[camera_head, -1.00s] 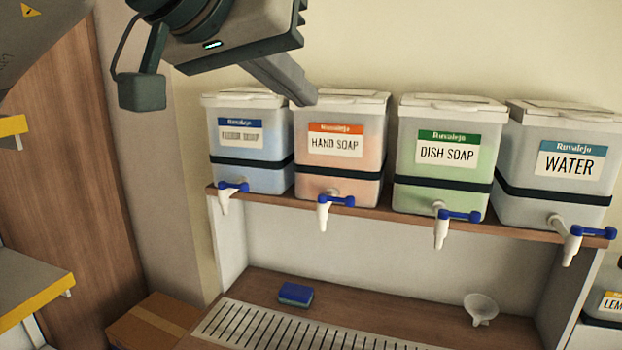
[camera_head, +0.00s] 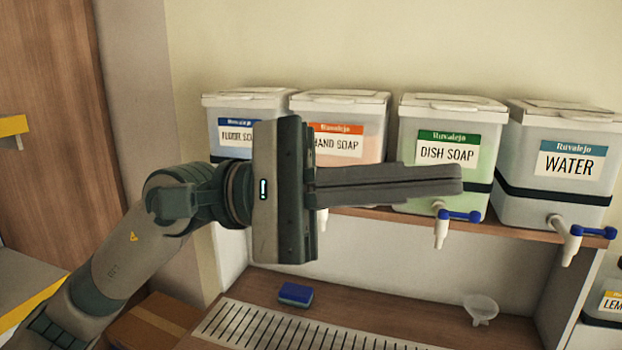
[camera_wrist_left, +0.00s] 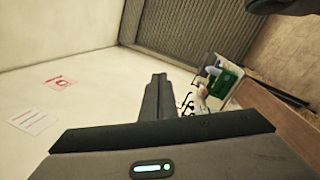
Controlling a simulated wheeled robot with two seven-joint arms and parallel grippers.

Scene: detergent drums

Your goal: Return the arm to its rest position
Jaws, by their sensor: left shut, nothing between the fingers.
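My left gripper (camera_head: 455,180) reaches in from the left in the head view, its shut fingers pointing right with nothing between them. It is in front of the drums and covers parts of the floor soap drum (camera_head: 228,108) and the hand soap drum (camera_head: 355,110). Its fingertips overlap the dish soap drum (camera_head: 445,115) in the picture; I see no clear contact. In the left wrist view the closed fingers (camera_wrist_left: 158,82) point away from the camera, with a pale wall beside them. My right gripper is not in view.
The water drum (camera_head: 565,200) stands at the right end of the wooden shelf (camera_head: 390,214). Below are a blue sponge (camera_head: 295,294), a slotted drain grate (camera_head: 270,328) and a white funnel (camera_head: 481,308). A cardboard box (camera_head: 150,325) is at lower left.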

